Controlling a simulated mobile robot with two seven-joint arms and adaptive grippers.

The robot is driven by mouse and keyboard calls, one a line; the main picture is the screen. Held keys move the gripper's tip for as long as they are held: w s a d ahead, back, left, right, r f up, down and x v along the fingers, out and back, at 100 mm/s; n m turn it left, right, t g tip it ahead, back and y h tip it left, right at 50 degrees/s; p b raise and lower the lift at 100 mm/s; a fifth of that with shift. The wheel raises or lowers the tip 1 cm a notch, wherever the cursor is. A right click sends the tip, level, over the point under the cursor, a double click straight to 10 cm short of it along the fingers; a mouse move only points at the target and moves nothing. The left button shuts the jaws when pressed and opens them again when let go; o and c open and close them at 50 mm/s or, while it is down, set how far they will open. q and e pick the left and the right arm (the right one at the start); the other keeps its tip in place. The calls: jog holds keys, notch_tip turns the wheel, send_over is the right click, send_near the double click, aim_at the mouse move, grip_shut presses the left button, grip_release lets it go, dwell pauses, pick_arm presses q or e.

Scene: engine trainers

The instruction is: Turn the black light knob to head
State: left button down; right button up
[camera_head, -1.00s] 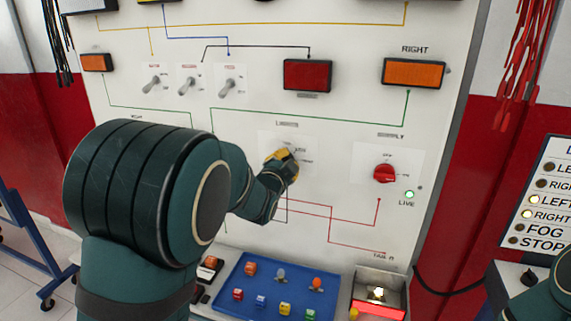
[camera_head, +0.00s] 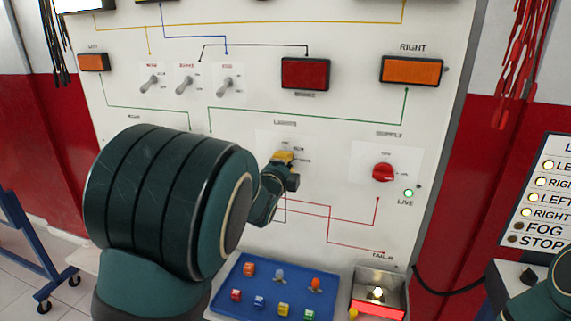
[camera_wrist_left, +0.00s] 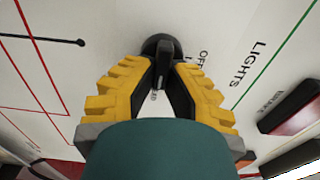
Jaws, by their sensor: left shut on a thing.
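The black light knob (camera_wrist_left: 166,48) shows in the left wrist view, a round base with a raised bar on the white panel, by the OFF and LIGHTS lettering. My left gripper (camera_wrist_left: 163,75) has its yellow-padded fingers on both sides of the bar and is shut on it. In the head view my left gripper (camera_head: 283,160) is at the LIGHTS plate and hides the knob. A small label beyond the bar is partly covered by the fingers, so I cannot read the pointer's exact setting. My right gripper is out of view.
A red supply knob (camera_head: 383,172) sits to the right, above a lit LIVE lamp (camera_head: 408,193). Toggle switches (camera_head: 186,86) are up left. A blue tray (camera_head: 274,290) of small coloured parts lies below. An indicator board (camera_head: 541,190) stands at the right.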

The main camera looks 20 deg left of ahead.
pick_arm(q)
jog(key=shift+r, duration=0.1)
dwell(0.4)
jog(key=c, duration=1)
grip_release()
jog(key=s, duration=1.2)
jog(key=shift+a, duration=0.25)
